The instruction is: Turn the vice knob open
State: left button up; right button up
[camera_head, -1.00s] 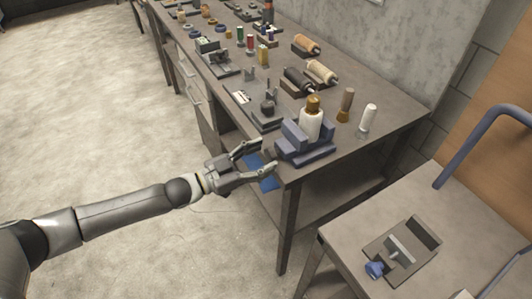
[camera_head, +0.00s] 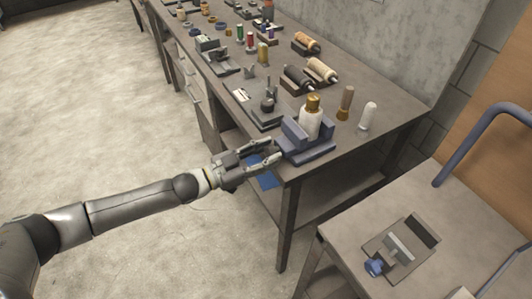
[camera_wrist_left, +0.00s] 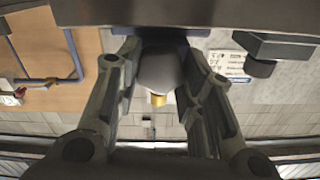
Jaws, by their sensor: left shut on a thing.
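The blue-grey vice (camera_head: 308,150) stands at the near corner of the workbench, with a white bottle-like piece with a gold top (camera_head: 311,122) upright in it. My left gripper (camera_head: 274,152) reaches the vice's left side, and its fingers are shut on the vice knob, which they largely hide in the head view. In the left wrist view, a rounded grey shape (camera_wrist_left: 160,68) sits between the two fingers; I cannot tell how much of it is the knob. A gold part (camera_wrist_left: 157,99) shows just beyond it. My right gripper is not in view.
The workbench (camera_head: 385,125) carries spools, tools and small fixtures behind the vice. A second table (camera_head: 345,235) at the lower right holds a small device with a blue knob (camera_head: 374,266). A blue item (camera_head: 266,180) lies below the bench top. The floor on the left is clear.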

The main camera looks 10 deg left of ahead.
pick_arm(q)
jog(key=n, duration=0.5)
jog(key=shift+n, duration=0.3)
jog(key=o, duration=1)
jog(key=shift+a, duration=0.1)
jog(key=shift+o, duration=0.2)
jog(key=v, duration=1.2)
jog(key=shift+w, duration=0.1)
